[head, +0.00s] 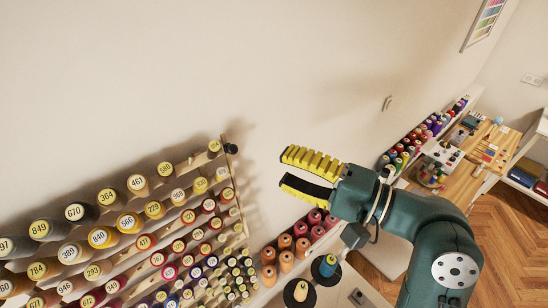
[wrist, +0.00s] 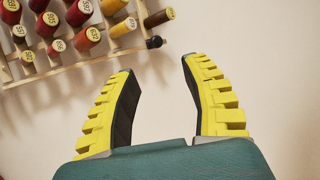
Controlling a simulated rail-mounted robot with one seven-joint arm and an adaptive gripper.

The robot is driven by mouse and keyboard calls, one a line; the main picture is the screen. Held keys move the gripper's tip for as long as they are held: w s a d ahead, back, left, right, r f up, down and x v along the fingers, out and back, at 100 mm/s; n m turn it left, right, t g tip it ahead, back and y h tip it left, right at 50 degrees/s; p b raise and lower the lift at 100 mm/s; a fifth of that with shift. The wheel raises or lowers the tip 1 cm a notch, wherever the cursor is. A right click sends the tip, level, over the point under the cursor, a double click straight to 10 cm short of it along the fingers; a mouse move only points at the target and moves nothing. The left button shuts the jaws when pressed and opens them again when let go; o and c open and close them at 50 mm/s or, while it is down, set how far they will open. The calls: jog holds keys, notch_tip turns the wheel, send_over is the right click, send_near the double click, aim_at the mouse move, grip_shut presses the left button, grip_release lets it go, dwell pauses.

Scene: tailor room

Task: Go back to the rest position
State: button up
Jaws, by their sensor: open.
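My gripper (head: 285,169) is up in front of the bare wall, to the right of the thread rack (head: 238,190) in the head view. Its two yellow-backed fingers with dark inner pads are spread apart, with nothing between them. In the wrist view my gripper (wrist: 157,62) is open and empty, and plain wall shows between the fingertips. No rest position is marked in either view.
The rack with numbered spools (head: 103,238) fills the lower left; its corner also shows in the wrist view (wrist: 95,55). Below my arm are orange spools (head: 286,241) and two spools on dark discs (head: 328,265). A wooden table (head: 478,150) stands at right.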

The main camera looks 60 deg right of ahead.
jog(key=w+a+r+n+g+y, duration=0.1)
jog(key=w+a+n+y, duration=0.35)
jog(key=a, duration=0.95)
jog(key=w+a+r+n+g+y, duration=0.15)
jog(key=w+a+n, duration=0.35)
jog(key=w+a, duration=0.65)
jog(key=s+a+r+n+t, duration=0.3)
jog(key=a, duration=0.2)
jog(key=s+d+r+n+t+h, duration=0.3)
jog(key=s+d+r+n+h, duration=0.1)
jog(key=d+h, duration=0.3)
jog(key=shift+s+d+r+t+h, duration=0.25)
jog(key=shift+s+r+t+h, duration=0.1)
jog(key=shift+s+r+h, duration=0.4)
